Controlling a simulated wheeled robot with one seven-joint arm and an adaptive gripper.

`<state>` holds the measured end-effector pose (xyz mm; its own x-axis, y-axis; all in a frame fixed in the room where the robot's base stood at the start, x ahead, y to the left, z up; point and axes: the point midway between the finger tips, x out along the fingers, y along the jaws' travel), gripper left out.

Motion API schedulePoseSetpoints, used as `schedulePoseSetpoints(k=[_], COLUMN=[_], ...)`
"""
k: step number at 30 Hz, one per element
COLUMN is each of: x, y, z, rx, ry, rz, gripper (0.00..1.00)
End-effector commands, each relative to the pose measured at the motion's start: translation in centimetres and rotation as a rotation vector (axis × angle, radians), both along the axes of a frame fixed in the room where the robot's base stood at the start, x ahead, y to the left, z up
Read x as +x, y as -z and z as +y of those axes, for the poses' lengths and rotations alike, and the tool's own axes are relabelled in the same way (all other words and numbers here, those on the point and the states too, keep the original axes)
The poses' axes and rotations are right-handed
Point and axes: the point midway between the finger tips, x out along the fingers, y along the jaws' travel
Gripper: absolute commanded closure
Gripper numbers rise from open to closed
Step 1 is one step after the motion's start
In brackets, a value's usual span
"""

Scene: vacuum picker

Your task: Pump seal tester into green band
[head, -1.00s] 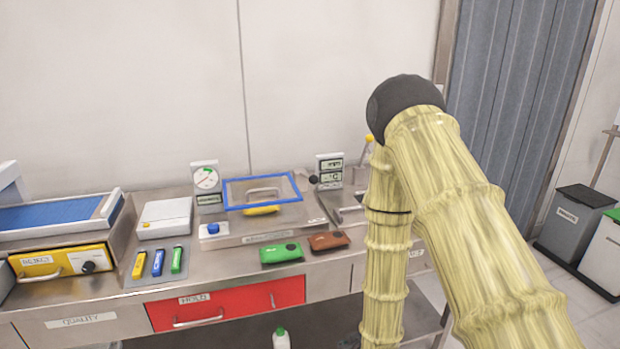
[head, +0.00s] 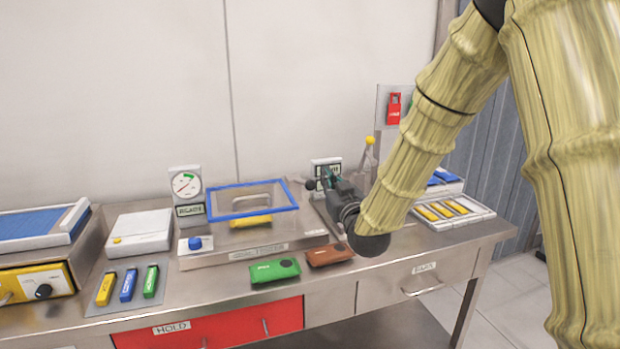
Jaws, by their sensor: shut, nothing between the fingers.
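The seal tester (head: 222,258) stands on the bench, with a clear blue-rimmed chamber (head: 252,214) on top and a yellow item (head: 251,221) inside. A blue knob (head: 195,243) sits on its front left. Its round gauge (head: 186,184) stands at the left with a green arc; the needle's exact reading is too small to tell. A black ball knob (head: 311,184) shows right of the chamber. My gripper (head: 326,175) is shut and empty, just right of the chamber, close to that knob; whether they touch I cannot tell. It partly hides a display behind it.
A green pouch (head: 274,271) and a brown pouch (head: 330,255) lie in front of the tester. A yellow-tipped lever (head: 369,141) stands behind my arm. Yellow, blue and green sticks lie at left near a white scale (head: 139,232). A tray (head: 455,221) holds yellow items at right.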

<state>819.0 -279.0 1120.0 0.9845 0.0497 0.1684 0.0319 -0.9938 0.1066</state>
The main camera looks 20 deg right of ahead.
Motion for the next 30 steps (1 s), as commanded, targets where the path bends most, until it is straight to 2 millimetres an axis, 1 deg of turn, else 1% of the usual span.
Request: schedulePoseSetpoints(k=[3,6,11,14,17,30], x=[0.4,0.6,0.9,1.5,2.7,9.4], y=[-0.1,-0.1,-0.1,-0.2,-0.5,-1.6], z=[1.1,1.7,2.1,2.1,2.1,2.4], rx=[-0.001,-0.002,-0.001,-0.001,-0.001,-0.001], ry=[-0.014,-0.021,-0.024,-0.024,-0.024,-0.021], rz=[-0.002,-0.001,-0.001,0.0,0.0,0.0], gripper=[1.0,1.0,1.0,1.0,1.0,1.0])
